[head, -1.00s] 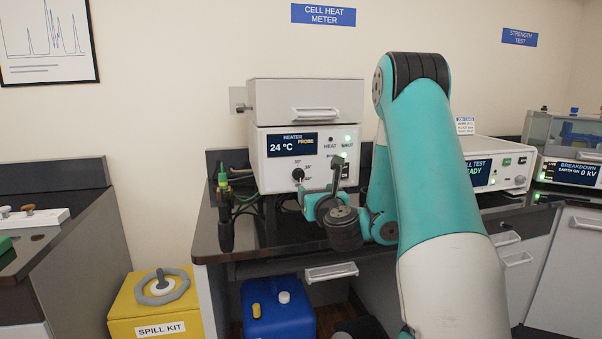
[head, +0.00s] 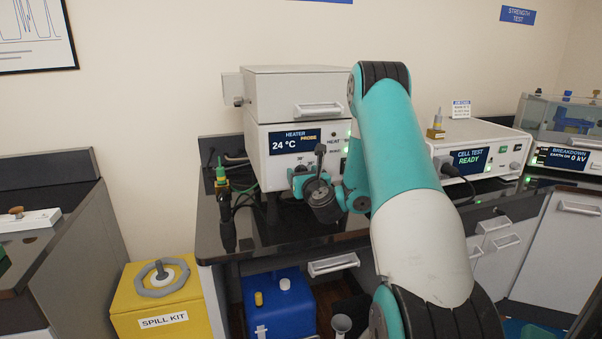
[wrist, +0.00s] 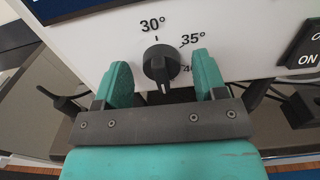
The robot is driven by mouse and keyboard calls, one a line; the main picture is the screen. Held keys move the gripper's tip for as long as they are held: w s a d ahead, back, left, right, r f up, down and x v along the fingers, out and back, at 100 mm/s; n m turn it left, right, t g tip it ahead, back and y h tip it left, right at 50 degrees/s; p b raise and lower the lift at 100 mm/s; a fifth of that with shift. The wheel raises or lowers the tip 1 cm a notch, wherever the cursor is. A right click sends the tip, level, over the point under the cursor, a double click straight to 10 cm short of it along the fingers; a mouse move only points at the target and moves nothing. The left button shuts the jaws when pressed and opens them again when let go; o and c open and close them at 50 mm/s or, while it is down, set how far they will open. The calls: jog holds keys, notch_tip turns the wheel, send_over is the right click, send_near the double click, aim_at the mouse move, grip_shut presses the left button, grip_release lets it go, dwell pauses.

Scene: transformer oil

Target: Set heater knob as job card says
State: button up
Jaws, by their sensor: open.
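The heater knob (wrist: 160,64) is black and round with a raised grip, on the white front of the heater unit (head: 262,165). Dial marks 30°, 35° and a partly hidden 40 surround it; which mark it points to is not clear. My gripper (wrist: 162,78) is open, its teal fingers on either side of the knob; whether they touch it I cannot tell.
A black ON switch (wrist: 306,52) is right of the knob. A green-topped probe (head: 222,180) with cables stands left of the heater. The cell test unit (head: 485,150) reads READY.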

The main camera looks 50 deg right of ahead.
jog(key=shift+s+d, duration=0.1)
jog(key=c, duration=0.9)
